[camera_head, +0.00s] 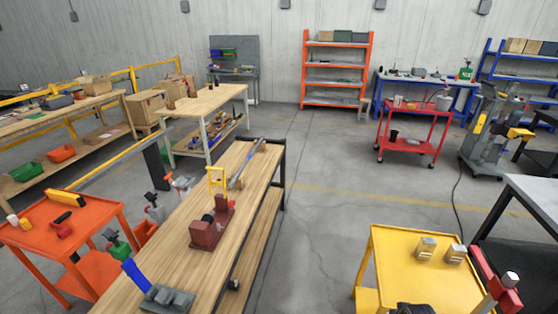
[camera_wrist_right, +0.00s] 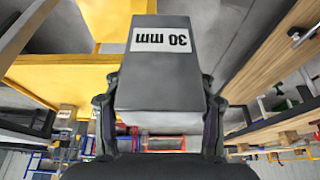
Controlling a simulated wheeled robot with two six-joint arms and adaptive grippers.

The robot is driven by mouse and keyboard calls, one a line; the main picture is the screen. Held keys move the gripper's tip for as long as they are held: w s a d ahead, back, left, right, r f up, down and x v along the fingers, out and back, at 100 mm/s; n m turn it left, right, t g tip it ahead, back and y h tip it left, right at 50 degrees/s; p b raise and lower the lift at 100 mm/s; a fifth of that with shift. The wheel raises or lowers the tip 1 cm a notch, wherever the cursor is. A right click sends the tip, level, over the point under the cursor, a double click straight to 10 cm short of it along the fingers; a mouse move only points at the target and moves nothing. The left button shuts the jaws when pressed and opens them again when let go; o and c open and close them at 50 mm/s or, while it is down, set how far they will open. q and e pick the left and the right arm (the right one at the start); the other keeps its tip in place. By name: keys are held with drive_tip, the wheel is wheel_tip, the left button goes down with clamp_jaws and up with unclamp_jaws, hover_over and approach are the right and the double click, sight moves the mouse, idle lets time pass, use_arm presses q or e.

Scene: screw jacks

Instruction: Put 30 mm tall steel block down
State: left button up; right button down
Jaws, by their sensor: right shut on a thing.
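The 30 mm tall steel block (camera_wrist_right: 163,85) is a grey block with a white label reading "30 mm", upside down in the right wrist view. My right gripper (camera_wrist_right: 160,108) is shut on it, with one black finger on each side. In the head view, only a dark shape at the bottom edge, possibly this gripper, shows by the yellow cart (camera_head: 400,265); the held block cannot be made out there. Two other small metal blocks with pale labels, a left one (camera_head: 425,248) and a right one (camera_head: 455,254), stand on the yellow cart. My left gripper is not in view.
A red device (camera_head: 490,273) with a silver top is at the yellow cart's right edge. A wooden workbench (camera_head: 170,240) holds a dark red device (camera_head: 208,228) and a grey vise (camera_head: 167,299). An orange cart (camera_head: 90,213) is at left. The yellow cart's left half looks clear.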

wheel_tip(320, 180, down, 6)
drive_tip(key=b, duration=0.5)
drive_tip(key=shift+f, duration=0.15)
drive_tip(key=shift+w+f, duration=0.1)
drive_tip(key=shift+f, duration=0.1)
drive_tip(key=shift+w+a+r, duration=0.1)
drive_tip(key=shift+a+r, duration=0.1)
drive_tip(key=shift+r, duration=0.1)
drive_tip(key=w+a+r+n, duration=0.1)
drive_tip(key=w+a+r, duration=0.2)
drive_tip(key=a+r, duration=0.4)
drive_tip(key=w+a+r+n, duration=0.1)
drive_tip(key=w+a+r, duration=0.2)
drive_tip(key=a+r, duration=0.3)
drive_tip(key=s+a+r, duration=0.1)
drive_tip(key=a+r, duration=0.1)
drive_tip(key=r, duration=0.4)
drive_tip(key=a+r+y, duration=0.1)
drive_tip(key=a+r, duration=0.2)
drive_tip(key=r, duration=0.4)
drive_tip(key=shift+s+a+n, duration=0.35)
drive_tip(key=shift+n, duration=0.05)
